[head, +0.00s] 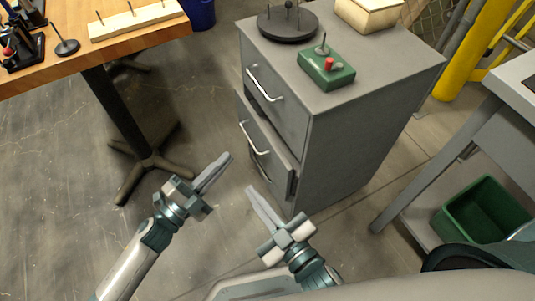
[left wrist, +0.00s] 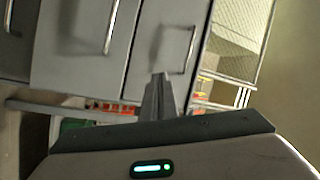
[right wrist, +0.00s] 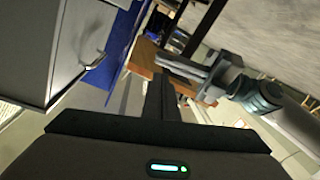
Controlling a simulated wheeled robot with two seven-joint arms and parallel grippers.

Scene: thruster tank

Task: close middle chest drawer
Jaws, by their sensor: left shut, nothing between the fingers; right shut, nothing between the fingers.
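The grey chest (head: 360,125) stands right of centre in the head view. Its upper drawer (head: 285,108) looks flush. The drawer below it (head: 262,160), with a bar handle (head: 253,140), sticks out a little, with a dark gap above it. Anything lower is hidden. Drawer fronts and handles (left wrist: 108,28) also show tilted in the left wrist view. My left gripper (head: 229,156) is shut and empty, in front of the chest and left of the drawer. My right gripper (head: 250,188) is shut and empty, lower and close to the drawer front; I cannot tell whether it touches.
A green box with a red knob (head: 327,70), a dark round stand (head: 288,22) and a wooden box (head: 368,14) sit on the chest. A wooden table (head: 60,65) is at left, and a grey bench with a green bin (head: 482,212) at right. The floor between is clear.

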